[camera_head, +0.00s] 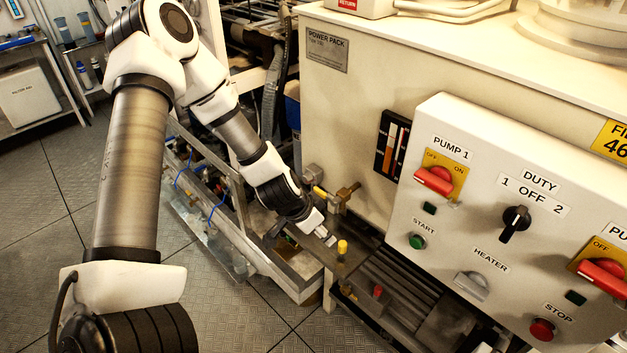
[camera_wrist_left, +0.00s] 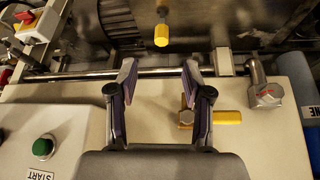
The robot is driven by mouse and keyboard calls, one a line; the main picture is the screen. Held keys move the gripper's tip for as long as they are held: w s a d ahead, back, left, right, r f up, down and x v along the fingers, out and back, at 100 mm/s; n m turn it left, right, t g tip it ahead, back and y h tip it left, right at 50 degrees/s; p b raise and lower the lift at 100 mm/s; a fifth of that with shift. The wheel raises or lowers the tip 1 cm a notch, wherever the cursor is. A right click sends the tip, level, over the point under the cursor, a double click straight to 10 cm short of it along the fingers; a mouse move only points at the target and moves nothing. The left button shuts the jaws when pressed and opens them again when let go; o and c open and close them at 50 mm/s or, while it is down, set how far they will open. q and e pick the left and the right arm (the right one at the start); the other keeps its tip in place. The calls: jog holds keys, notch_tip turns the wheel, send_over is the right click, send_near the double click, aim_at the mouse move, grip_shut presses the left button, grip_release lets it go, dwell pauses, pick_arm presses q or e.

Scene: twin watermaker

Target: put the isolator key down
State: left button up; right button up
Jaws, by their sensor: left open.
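My left gripper (camera_head: 328,238) is open, low beside the corner of the power pack. In the left wrist view its two fingers (camera_wrist_left: 160,78) are spread with nothing between them. A yellow-headed piece (camera_head: 342,247) stands on the dark ledge just past the fingertips; in the left wrist view a yellow knob on a stem (camera_wrist_left: 161,36) shows beyond the gap, apart from both fingers. A small red piece (camera_head: 378,291) is farther along the ledge. I cannot tell for sure which of these is the isolator key. My right gripper is out of view.
The white control panel (camera_head: 480,230) with red switches and buttons is right of my left gripper. A yellow valve handle (camera_wrist_left: 222,117) lies close to the right finger in the left wrist view. A metal rail (camera_wrist_left: 80,75) crosses behind the fingers. Open floor (camera_head: 80,250) is at left.

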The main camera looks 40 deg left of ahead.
pick_arm(q)
jog(key=s+d+f+n+g, duration=0.1)
jog(key=s+d+f, duration=0.2)
jog(key=s+f, duration=0.2)
jog(key=s+d+f+n+g+y, duration=0.1)
jog(key=s+d+f, duration=0.3)
jog(key=s, duration=0.5)
jog(key=s+d+f+n+g, duration=0.1)
jog(key=s+d+f+g, duration=0.2)
jog(key=s+f, duration=0.3)
jog(key=shift+s+d+y, duration=0.25)
jog(key=shift+s+y, duration=0.05)
jog(key=shift+s, duration=0.45)
jog(key=shift+w+d, duration=0.1)
